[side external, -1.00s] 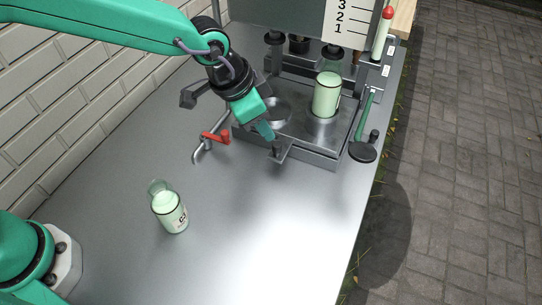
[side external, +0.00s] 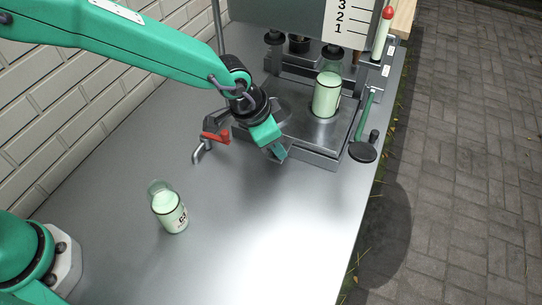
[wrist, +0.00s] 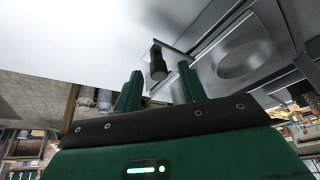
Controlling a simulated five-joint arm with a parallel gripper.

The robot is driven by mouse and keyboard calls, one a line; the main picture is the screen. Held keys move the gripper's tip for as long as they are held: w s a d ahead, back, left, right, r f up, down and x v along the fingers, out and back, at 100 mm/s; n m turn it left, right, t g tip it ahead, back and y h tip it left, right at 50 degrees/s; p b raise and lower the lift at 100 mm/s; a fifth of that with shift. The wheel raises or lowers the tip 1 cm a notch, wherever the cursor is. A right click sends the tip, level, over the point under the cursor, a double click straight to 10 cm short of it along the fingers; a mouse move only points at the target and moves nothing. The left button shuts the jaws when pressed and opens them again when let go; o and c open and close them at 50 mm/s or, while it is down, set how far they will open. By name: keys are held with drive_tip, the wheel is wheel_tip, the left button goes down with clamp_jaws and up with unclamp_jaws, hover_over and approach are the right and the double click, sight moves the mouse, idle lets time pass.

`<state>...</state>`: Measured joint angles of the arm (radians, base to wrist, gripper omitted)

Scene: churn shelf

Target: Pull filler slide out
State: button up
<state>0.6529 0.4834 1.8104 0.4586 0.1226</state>
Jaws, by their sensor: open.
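The filler slide (side external: 312,132) is a flat metal plate with round recesses, under the filler head. A glass bottle (side external: 326,97) of pale green liquid stands upright in its right recess. In the wrist view the slide (wrist: 205,72) shows an empty recess and a small front tab with a dark knob (wrist: 157,62). My gripper (side external: 275,153) is at the front edge of the slide, hiding the knob in the side view. In the wrist view my gripper (wrist: 160,74) is open, with the knob between and just beyond its fingertips. Contact cannot be told.
A second bottle (side external: 170,210) of pale green liquid stands on the metal bench at front left. A red-handled tap (side external: 215,136) is left of my gripper. A green lever (side external: 365,115) is right of the slide. The bench (side external: 260,230) in front is clear.

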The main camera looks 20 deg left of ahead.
drive_tip(key=shift+w+f, duration=0.1)
drive_tip(key=shift+f, duration=0.05)
clamp_jaws()
drive_tip(key=s, duration=1.3)
drive_tip(key=shift+s+g+h, duration=0.3)
drive_tip(key=shift+h, duration=0.1)
drive_tip(key=shift+d, duration=0.1)
unclamp_jaws()
drive_tip(key=shift+r, duration=0.2)
